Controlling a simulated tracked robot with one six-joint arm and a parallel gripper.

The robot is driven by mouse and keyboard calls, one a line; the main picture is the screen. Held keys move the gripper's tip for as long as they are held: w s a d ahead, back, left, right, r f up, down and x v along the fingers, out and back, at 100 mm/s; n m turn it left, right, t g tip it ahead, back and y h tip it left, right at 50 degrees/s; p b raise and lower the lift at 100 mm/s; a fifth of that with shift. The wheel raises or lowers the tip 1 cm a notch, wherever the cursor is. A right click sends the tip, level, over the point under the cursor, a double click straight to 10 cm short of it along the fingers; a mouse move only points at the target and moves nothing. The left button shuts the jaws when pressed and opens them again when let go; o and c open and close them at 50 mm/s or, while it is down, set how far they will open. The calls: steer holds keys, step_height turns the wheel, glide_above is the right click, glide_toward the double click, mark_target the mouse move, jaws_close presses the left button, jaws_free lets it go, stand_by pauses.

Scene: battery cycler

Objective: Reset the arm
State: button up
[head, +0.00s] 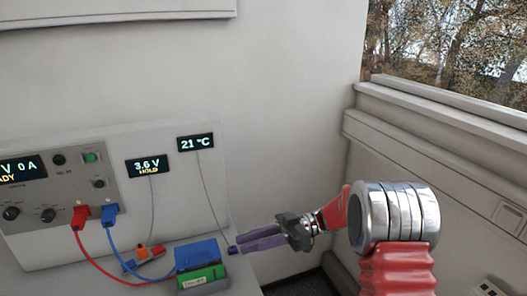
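My gripper (248,242) is right of the battery, with its two purple-grey fingers pointing left. The fingers lie close together in this view, and I cannot tell whether they are open or shut. My red and silver arm comes in from the lower right. A small purple probe (233,250) on a thin wire from the 21 °C display (195,143) is just left of the fingertips. I cannot tell whether they touch it. A green battery (203,277) with a blue top (197,252) sits at the bottom.
A cycler panel (60,215) stands at the left with knobs and red and blue plugs. Cables run from it toward the battery. A 3.6 V HOLD display (147,166) has a wire to an orange clip (150,252). A wall and window sill (440,112) are at the right.

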steer(key=s+d+r+m+t+h, duration=0.2)
steer(key=s+d+m+h, duration=0.1)
steer(key=s+m+h, duration=0.3)
steer(key=s+d+r+m+t+h, duration=0.2)
steer(key=s+d+m+h, duration=0.1)
steer(key=s, duration=0.5)
steer(key=s+d+r+m+t+h, duration=0.1)
steer(key=s+d+m+t+h, duration=0.2)
steer(key=d, duration=0.4)
steer(key=s+d+r+m+t+h, duration=0.1)
steer(key=s+d+m+t+h, duration=0.3)
steer(key=d+m, duration=0.3)
steer(key=shift+s+d+m+t+h, duration=0.15)
steer(key=shift+s+m+t+h, duration=0.15)
steer(key=shift+s+m+t, duration=0.35)
steer(key=shift+s, duration=0.1)
stand_by(1.5)
